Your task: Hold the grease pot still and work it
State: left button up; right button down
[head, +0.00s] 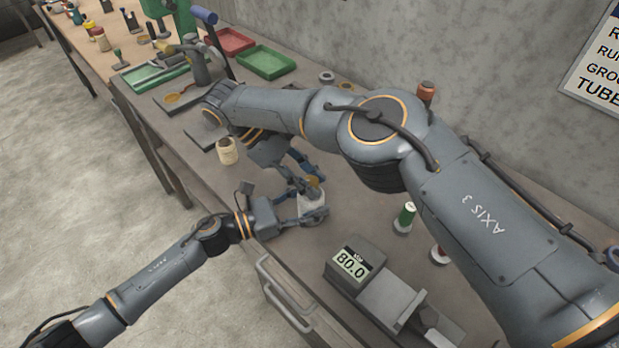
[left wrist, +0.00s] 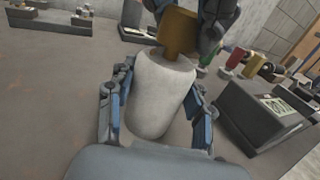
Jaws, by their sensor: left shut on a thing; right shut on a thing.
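The grease pot is a white, rounded pot (head: 310,203) on the bench, and it fills the middle of the left wrist view (left wrist: 158,98). My left gripper (head: 305,213) is shut around its sides, with one blue-grey finger on each side in the left wrist view. An orange-brown block-like piece (left wrist: 178,33) stands at the top of the pot. My right gripper (head: 312,182) comes down from above and is shut on this piece. Its dark fingers partly hide the piece, and I cannot tell whether it is a lid or a handle.
A scale reading 80.0 (head: 352,266) stands to the right on the bench. A cream jar (head: 227,151) stands left of the pot. Red (head: 232,41) and green (head: 266,62) trays lie farther back. My right arm hides part of the bench.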

jog(key=shift+f, duration=0.1)
jog(key=c, duration=1)
grip_release()
